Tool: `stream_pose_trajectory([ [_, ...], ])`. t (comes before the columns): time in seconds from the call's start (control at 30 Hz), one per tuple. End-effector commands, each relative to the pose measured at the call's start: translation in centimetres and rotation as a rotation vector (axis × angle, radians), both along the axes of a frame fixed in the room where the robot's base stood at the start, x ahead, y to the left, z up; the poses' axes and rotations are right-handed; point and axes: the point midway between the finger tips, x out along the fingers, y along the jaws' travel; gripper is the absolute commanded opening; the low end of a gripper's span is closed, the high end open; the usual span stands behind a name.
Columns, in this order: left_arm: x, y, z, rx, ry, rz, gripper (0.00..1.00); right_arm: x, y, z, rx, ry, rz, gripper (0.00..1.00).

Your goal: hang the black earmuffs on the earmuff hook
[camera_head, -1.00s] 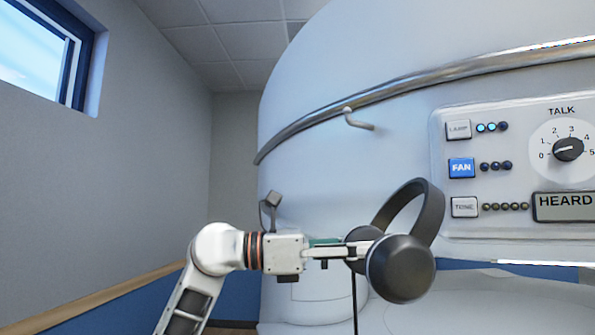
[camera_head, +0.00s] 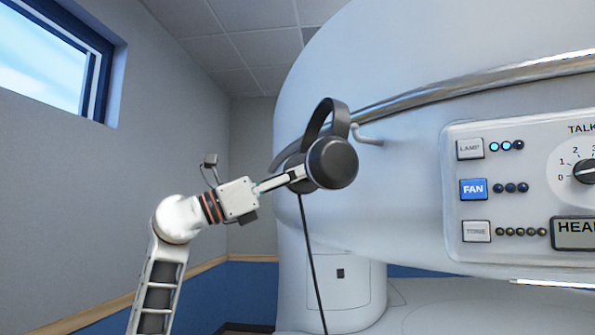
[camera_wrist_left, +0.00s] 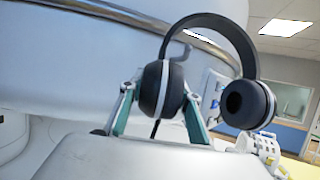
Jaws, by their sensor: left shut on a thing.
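The black earmuffs (camera_head: 332,162) are in the air, left of the earmuff hook, with the band upward and tilted. The hook (camera_head: 368,138) is a short grey peg under the metal rail on the big white machine. In the head view the band's right side overlaps the hook's left end; I cannot tell the depth between them. My left gripper (camera_head: 297,178) is shut on the earmuffs at one cup. The left wrist view shows its two fingers (camera_wrist_left: 158,100) on either side of the near cup; the other cup (camera_wrist_left: 247,104) hangs free. My right gripper is not identifiable.
The curved rail (camera_head: 440,94) runs along the white machine. A control panel (camera_head: 452,225) with buttons, lights and a dial is to the right of the hook. A thin black cord (camera_head: 312,255) hangs below the earmuffs. Free air lies to the left, before the grey wall.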

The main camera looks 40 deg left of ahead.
Motion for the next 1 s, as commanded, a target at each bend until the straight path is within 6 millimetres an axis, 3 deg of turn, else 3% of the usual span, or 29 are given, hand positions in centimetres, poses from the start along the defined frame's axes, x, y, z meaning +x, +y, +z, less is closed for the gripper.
stream_pose_trajectory([
  [0.4, 2.1, -0.8, -0.1, -0.001, -0.002, -0.001, 0.0, 0.5, 0.1, 1.2, 0.004, -0.015, -0.001, 0.4],
  [1.0, 5.2, -1.8, -0.4, -0.001, 0.0, 0.0, 0.0, 0.4, 0.0, 1.3, 0.002, -0.01, -0.001, 0.4],
])
